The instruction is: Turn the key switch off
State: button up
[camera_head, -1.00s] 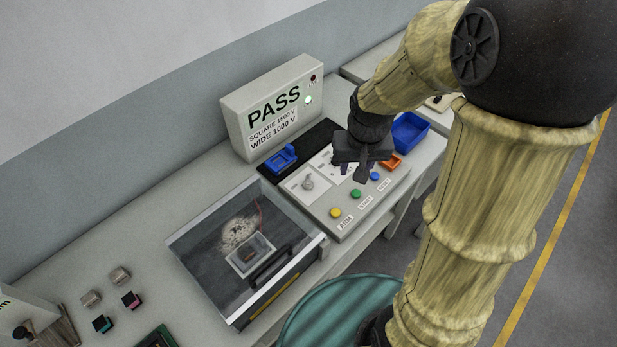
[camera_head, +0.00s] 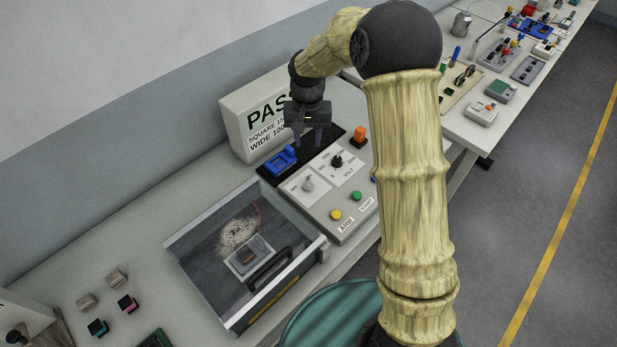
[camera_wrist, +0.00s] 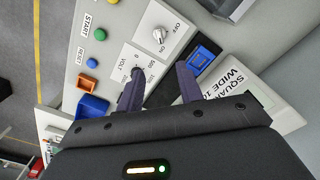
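The key switch is a silver knob (camera_head: 308,184) on a white plate of the grey control panel (camera_head: 352,222). It also shows in the wrist view (camera_wrist: 158,36), with OFF and ON labels beside it; ON is printed close to the knob, but I cannot tell surely which label it points at. My gripper (camera_head: 307,143) hangs above the back of the panel, in front of the PASS sign, fingers pointing down. In the wrist view my gripper (camera_wrist: 159,92) has its two dark fingers spread with nothing between them. It is apart from the key switch.
A black VOLT dial (camera_head: 337,161) sits right of the key switch. Yellow (camera_head: 335,214) and green (camera_head: 356,196) buttons lie in front. A blue connector fixture (camera_head: 281,160) stands on the black mat behind. The PASS sign (camera_head: 237,128) stands at the back. A clear-lidded box (camera_head: 190,277) is left.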

aim_at(308, 181)
notch_tip(308, 181, down, 17)
jog(key=p, duration=0.4)
jog(key=shift+f+p, duration=0.2)
jog(key=shift+p, duration=0.1)
jog(key=shift+c, duration=0.5)
grip_shut()
